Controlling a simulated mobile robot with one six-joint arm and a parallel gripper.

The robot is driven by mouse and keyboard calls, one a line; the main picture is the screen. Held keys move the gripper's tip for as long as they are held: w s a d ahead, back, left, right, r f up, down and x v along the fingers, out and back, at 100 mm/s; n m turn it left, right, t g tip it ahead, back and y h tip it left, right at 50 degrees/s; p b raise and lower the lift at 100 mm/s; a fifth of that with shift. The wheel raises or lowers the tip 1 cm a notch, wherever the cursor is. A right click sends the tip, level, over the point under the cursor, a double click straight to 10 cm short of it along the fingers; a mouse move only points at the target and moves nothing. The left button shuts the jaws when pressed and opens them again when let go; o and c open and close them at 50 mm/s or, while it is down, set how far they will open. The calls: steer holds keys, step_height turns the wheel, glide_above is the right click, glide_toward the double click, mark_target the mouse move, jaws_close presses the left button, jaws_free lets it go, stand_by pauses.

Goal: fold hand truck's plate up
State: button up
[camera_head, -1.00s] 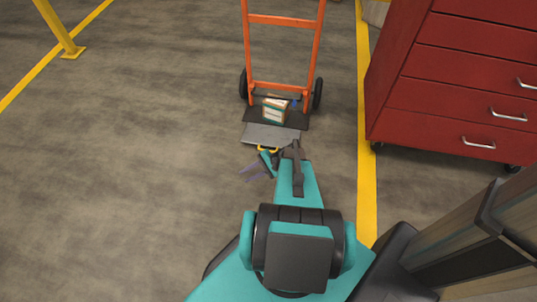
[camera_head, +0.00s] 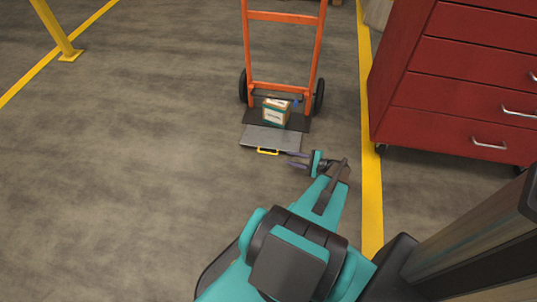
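An orange hand truck (camera_head: 284,18) with two black wheels stands upright at the top middle. Its grey plate (camera_head: 271,138) lies folded down, flat at the floor in front of the frame. A yellow handle (camera_head: 267,151) sits on the plate's front edge. A small box (camera_head: 276,112) with a white label rests at the back of the plate, against the frame. My gripper (camera_head: 292,160) is just right of and in front of the plate, its fingers pointing left toward the handle. The fingers look apart with nothing between them, and the handle is clear of them.
A red drawer cabinet (camera_head: 455,85) on casters stands at the right, beside a yellow floor line (camera_head: 369,190). A yellow post (camera_head: 58,30) stands at the upper left. The concrete floor left of the hand truck is clear.

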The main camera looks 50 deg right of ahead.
mark_target(269, 153)
steer(key=shift+w+a, duration=0.1)
steer(key=shift+w, duration=0.05)
steer(key=shift+b+x, duration=1.65)
steer(key=shift+x, duration=5.15)
steer(key=shift+c, duration=0.3)
jaws_close()
